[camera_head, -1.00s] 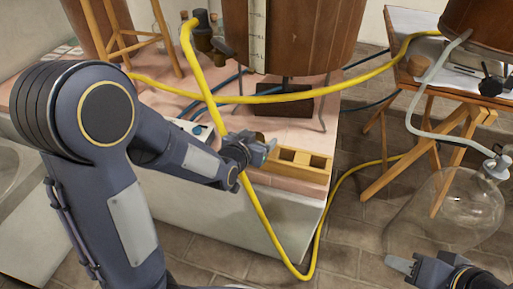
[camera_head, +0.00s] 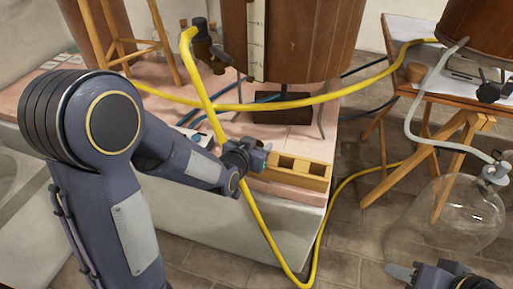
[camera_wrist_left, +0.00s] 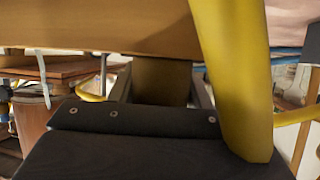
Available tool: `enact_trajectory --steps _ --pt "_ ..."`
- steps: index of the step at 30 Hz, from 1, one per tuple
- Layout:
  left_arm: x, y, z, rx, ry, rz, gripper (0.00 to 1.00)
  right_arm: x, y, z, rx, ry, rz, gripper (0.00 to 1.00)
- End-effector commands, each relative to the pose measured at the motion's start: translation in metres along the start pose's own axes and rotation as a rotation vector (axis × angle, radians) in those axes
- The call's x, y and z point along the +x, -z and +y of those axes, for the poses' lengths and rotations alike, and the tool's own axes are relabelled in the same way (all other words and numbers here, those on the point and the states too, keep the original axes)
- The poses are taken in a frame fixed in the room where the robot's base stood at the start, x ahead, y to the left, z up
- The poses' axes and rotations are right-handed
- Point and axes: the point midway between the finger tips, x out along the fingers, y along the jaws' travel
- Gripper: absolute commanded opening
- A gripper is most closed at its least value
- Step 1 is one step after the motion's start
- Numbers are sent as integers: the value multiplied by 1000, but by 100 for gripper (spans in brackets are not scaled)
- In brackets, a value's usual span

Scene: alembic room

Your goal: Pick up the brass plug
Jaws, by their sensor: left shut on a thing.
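My left gripper (camera_head: 264,158) is at the left end of a wooden rack (camera_head: 318,183) on the pink tiled ledge. In the left wrist view its fingers (camera_wrist_left: 160,85) are shut on a dull brown-gold piece, which I take to be the brass plug (camera_wrist_left: 161,80). A broad brown wooden face (camera_wrist_left: 110,25), apparently the rack, fills the space just beyond. In the head view the plug is hidden by the gripper. I cannot tell whether it is clear of the rack. My right gripper (camera_head: 402,272) is at the lower right, over the floor, with its jaws unclear.
A yellow hose (camera_head: 258,225) hangs over the ledge beside my left gripper and crosses close in the wrist view (camera_wrist_left: 232,75). A large wooden vat (camera_head: 300,40) stands behind. A glass flask (camera_head: 450,220) stands on the floor at right, near a trestle table (camera_head: 455,105).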

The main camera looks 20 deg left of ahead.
Motion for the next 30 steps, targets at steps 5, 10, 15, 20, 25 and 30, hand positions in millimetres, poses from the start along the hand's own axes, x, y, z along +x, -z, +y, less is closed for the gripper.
enact_trajectory --steps 5,10,15,20,25,30 --pt "-5 14 0 -1 0 4 17 -7 3 -3 0 0 0 38" --pt "-18 37 1 -2 -2 6 17 -20 10 -9 0 0 0 38" --pt "-54 57 2 -3 -3 6 17 -36 18 -16 0 0 0 38" --pt "-98 74 4 -6 -3 3 17 -58 29 -26 0 0 0 38" --pt "-144 73 7 -4 -2 2 17 -76 38 -35 0 0 0 38" --pt "-167 67 8 -4 0 5 17 -77 39 -35 0 0 0 38"
